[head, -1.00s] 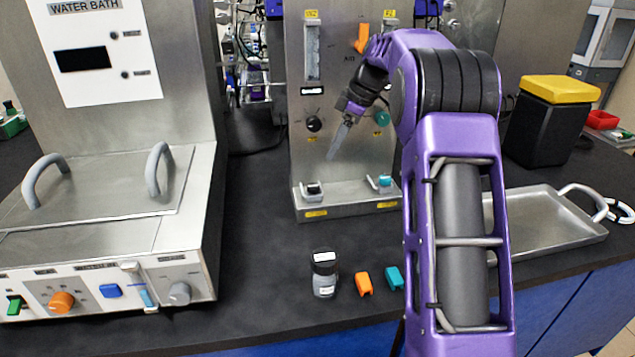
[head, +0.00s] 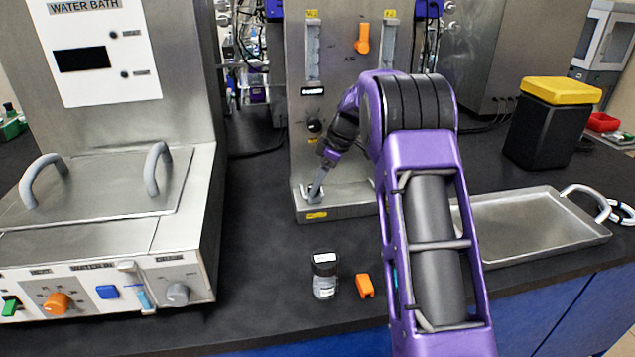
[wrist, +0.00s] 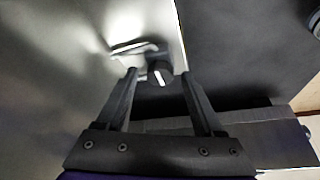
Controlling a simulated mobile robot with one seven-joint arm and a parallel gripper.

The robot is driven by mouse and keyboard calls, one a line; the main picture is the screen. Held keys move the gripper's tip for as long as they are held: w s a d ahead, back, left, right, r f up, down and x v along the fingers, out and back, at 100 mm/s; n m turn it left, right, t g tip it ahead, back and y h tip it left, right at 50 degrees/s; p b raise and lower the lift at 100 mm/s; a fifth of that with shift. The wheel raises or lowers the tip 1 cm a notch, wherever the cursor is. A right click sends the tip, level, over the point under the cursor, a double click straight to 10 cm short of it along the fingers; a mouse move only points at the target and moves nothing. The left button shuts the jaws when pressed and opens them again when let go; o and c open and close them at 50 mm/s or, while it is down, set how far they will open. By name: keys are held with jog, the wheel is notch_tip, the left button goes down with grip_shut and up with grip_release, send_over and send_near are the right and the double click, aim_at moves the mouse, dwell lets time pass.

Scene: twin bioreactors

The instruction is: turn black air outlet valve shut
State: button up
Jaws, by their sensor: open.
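The black valve (wrist: 159,74) shows in the wrist view as a round black knob with a white line, beside a bright metal loop. It sits on the low ledge (head: 345,207) of the steel panel unit. My gripper (wrist: 157,77) is open, with one finger on each side of the knob. I cannot tell whether the fingers touch it. In the head view my gripper (head: 314,192) points down at the left end of the ledge and mostly hides the valve there. My arm covers the ledge's right end.
Another black knob (head: 314,125) and an orange lever (head: 362,40) are on the upright panel (head: 335,60). The water bath (head: 110,200) stands left, a steel tray (head: 530,225) right.

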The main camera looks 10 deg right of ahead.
grip_shut()
jog(key=shift+m, duration=0.3)
jog(key=m+b, duration=0.1)
jog(key=m+t+b, duration=0.1)
jog(key=m, duration=0.1)
jog(key=shift+s+a+m+h, duration=0.1)
jog(key=shift+s+m+h, duration=0.05)
jog(key=shift+m+h, duration=0.2)
jog(key=m+h, duration=0.1)
jog(key=m, duration=0.1)
jog(key=m+t, duration=0.1)
jog(key=m, duration=0.1)
jog(key=shift+s+a+h, duration=0.15)
jog(key=shift+a+h, duration=0.05)
jog(key=shift+h, duration=0.15)
jog(key=m, duration=0.1)
jog(key=m+h+p, duration=0.1)
jog(key=m, duration=0.1)
jog(key=m+p, duration=0.1)
jog(key=m, duration=0.1)
jog(key=shift+a+r+t+h, duration=0.15)
jog(key=shift+a+t+h, duration=0.15)
jog(key=shift+h, duration=0.1)
jog(key=m+h+p, duration=0.1)
jog(key=m+p, duration=0.1)
jog(key=m, duration=0.2)
jog(key=shift+m+h, duration=0.25)
jog(key=shift+h, duration=0.15)
jog(key=shift+p, duration=0.3)
